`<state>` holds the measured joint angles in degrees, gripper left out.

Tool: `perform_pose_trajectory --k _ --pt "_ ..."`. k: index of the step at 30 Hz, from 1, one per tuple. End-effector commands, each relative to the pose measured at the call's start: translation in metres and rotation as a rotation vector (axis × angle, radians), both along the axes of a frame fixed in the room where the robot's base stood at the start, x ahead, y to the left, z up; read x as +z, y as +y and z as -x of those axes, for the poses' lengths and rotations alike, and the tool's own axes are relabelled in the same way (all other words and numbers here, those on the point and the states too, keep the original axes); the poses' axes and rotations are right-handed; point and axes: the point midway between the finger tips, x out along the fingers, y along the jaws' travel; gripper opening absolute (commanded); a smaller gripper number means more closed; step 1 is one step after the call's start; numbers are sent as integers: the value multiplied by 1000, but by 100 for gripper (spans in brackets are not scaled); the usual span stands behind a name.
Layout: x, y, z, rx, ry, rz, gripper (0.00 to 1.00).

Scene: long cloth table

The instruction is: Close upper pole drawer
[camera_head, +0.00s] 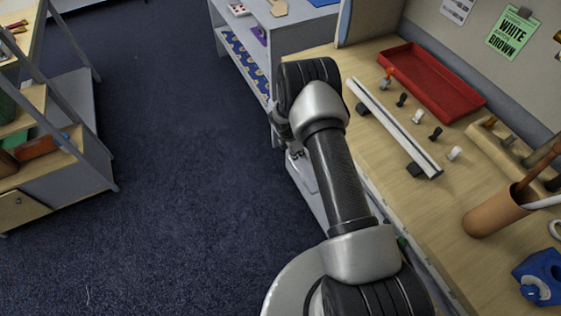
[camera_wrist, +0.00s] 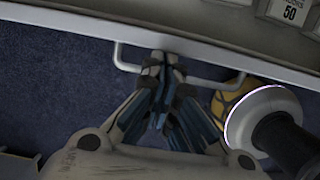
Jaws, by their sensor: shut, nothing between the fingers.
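In the wrist view a pale drawer edge (camera_wrist: 215,48) runs across the top, with a thin wire handle (camera_wrist: 128,66) along it. My gripper (camera_wrist: 164,62) is shut and empty. Its fingertips overlap the middle of the handle in the picture; I cannot tell whether they touch it. In the camera_head view a pale drawer-like edge (camera_head: 313,201) shows beside the bench front, left of my arm. My arm hides most of it, so I cannot tell how far it stands out.
The wooden bench (camera_head: 385,180) on the right holds a red tray (camera_head: 431,80), a white rail (camera_head: 394,127) and a brown cup (camera_head: 492,209). A grey shelf unit (camera_head: 295,30) stands behind. A white-rimmed round thing (camera_wrist: 231,124) is at right in the wrist view.

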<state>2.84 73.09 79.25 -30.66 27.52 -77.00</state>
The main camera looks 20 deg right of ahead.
Motion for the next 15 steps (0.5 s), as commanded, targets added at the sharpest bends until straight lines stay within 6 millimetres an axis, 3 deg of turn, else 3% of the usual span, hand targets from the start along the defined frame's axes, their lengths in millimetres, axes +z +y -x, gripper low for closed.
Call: perform_pose_trajectory --k 6,15 --pt "-1 -32 -7 -2 -1 0 0" --pt "0 -46 -10 -1 0 -1 0"
